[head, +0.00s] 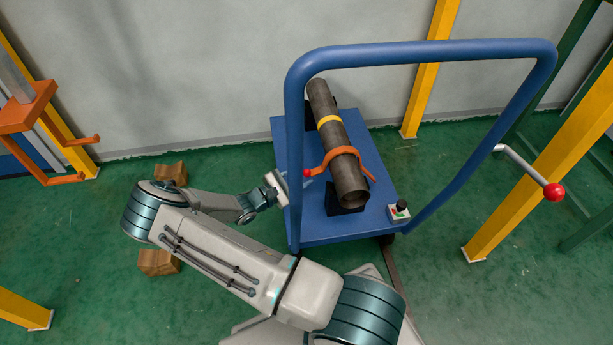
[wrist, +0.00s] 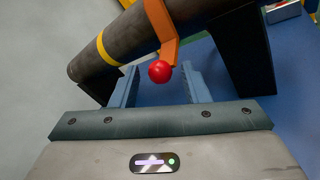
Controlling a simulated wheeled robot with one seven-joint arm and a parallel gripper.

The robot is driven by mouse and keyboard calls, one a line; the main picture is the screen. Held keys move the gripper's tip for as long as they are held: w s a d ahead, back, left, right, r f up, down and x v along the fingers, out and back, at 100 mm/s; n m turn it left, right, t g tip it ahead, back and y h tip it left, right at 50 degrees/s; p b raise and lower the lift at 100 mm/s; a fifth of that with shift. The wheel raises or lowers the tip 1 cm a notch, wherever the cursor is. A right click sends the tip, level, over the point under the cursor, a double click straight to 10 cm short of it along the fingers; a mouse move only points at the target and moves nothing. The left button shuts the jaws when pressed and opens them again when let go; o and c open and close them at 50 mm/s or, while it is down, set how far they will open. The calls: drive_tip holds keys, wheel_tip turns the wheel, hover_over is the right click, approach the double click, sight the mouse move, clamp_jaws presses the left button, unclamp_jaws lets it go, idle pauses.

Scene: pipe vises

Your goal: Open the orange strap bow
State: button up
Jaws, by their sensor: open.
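The orange strap bow (head: 345,152) arches over a dark pipe (head: 348,178) on the blue cart. A red ball knob (head: 307,173) sits at its left end. In the wrist view the strap bow (wrist: 160,25) comes down the pipe's side to the red knob (wrist: 160,71). My gripper (wrist: 161,84) is open, and the knob appears between its two blue-grey fingers, near their tips. I cannot tell whether either finger touches it. In the head view my gripper (head: 300,184) is at the cart's left side, partly hidden by the blue handle bar.
The cart's blue handle frame (head: 430,52) rises around the pipe close to my arm. The pipe has a yellow band (head: 329,122) and rests on dark supports. A button box (head: 399,211) sits at the cart's front right corner. Wooden blocks (head: 160,262) lie on the floor.

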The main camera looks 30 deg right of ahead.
drive_tip(key=shift+w+d, duration=0.25)
drive_tip(key=shift+d, duration=1.05)
